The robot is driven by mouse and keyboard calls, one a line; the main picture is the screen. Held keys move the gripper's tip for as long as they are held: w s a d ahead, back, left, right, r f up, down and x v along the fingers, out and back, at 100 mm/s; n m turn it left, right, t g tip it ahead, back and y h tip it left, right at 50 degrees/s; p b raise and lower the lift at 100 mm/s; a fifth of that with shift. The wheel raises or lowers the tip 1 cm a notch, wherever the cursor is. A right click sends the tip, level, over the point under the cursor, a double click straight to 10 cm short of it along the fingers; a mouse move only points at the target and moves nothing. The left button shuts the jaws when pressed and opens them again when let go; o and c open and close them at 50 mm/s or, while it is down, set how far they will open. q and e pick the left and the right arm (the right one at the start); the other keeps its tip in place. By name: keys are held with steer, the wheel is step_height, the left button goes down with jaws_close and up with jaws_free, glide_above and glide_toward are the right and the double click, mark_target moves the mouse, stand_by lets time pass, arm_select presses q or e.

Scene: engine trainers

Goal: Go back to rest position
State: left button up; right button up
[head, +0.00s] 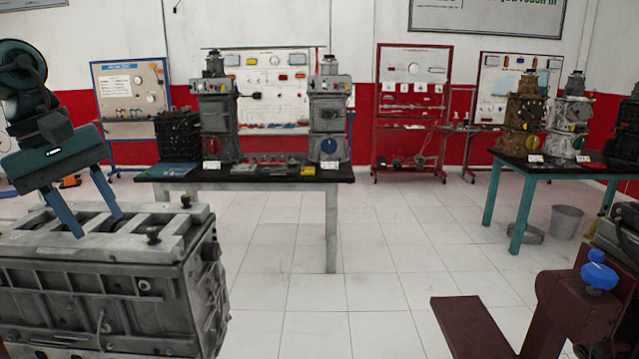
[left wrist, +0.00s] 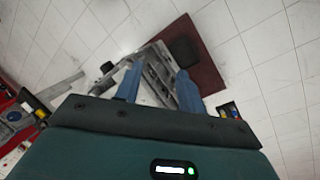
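My left gripper (head: 100,226) is open and empty, with its two blue fingers pointing down at the top of a grey engine block (head: 100,290) in the lower left of the head view. I cannot tell whether the fingertips touch the block. In the left wrist view the two fingers of my left gripper (left wrist: 158,82) stand apart, and part of the engine block (left wrist: 158,75) shows between and beyond them. My right gripper is not in view.
A dark table (head: 260,175) with several engine parts stands ahead. Another table (head: 550,168) with teal legs stands right, near a bucket (head: 566,222). A dark red stand (head: 575,305) with a blue knob is at the lower right. Tiled floor between is clear.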

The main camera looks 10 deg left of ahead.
arm_select(q)
steer(key=w+f+n+t+h, duration=0.3)
steer(key=f+n+t+h, duration=0.15)
steer(key=f+n, duration=0.35)
steer(key=w+f+n+t+h, duration=0.25)
steer(key=f+n+t, duration=0.35)
steer(key=n, duration=0.4)
steer(key=s+a+f+n+t+y, duration=0.15)
steer(key=f+n+y, duration=0.3)
steer(key=n, duration=0.45)
steer(key=s+d+f+n+y, duration=0.1)
steer(key=s+f+n+y, duration=0.2)
steer(key=f+n, duration=0.4)
steer(key=s+a+f+n+t+y, duration=0.15)
steer(key=f+n+y, duration=0.25)
steer(key=n, duration=0.6)
steer(key=s+d+f+n+g+h, duration=0.1)
steer(key=s+d+f+n+g, duration=0.45)
steer(key=s+d+n, duration=0.3)
steer(key=s+d+f+n+g+h, duration=0.1)
steer(key=s+d+f+n+g, duration=0.45)
steer(key=s+d+n, duration=0.35)
steer(key=w+d+f+m+t+h, duration=0.1)
steer(key=w+d+f+t+h, duration=0.2)
steer(key=w+d+f+t, duration=0.1)
steer(key=shift+w+d+f+m+t, duration=0.15)
steer(key=shift+d+f+m+t, duration=0.2)
steer(key=shift+d+f+t, duration=0.8)
